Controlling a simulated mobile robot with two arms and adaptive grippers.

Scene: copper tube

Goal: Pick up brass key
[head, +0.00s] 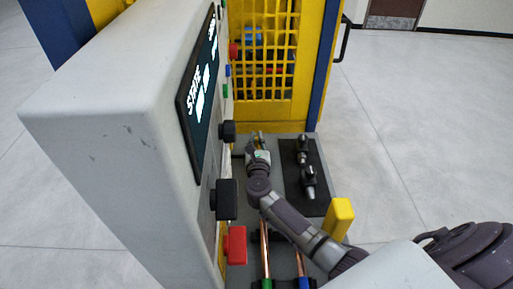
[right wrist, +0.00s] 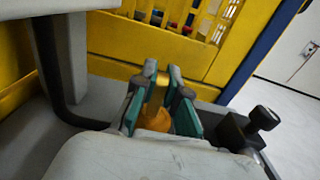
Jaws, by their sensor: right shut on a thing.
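My right gripper (head: 257,140) is above the grey bench beside the machine panel. In the right wrist view its teal-lined fingers (right wrist: 160,95) are shut on a brass-coloured piece, the brass key (right wrist: 156,118), which stands between them with a rounded lower part and a narrower upper part. The hand hides the key's base in the wrist view, so I cannot tell whether it touches anything below. My left gripper is not in view.
A white machine panel (head: 120,130) with black and red knobs stands close on the left. A black mat (head: 316,203) with two dark fittings lies on the right. Copper tubes (head: 265,240) lie in front, near a yellow block (head: 340,218). A yellow mesh guard (head: 265,45) closes the back.

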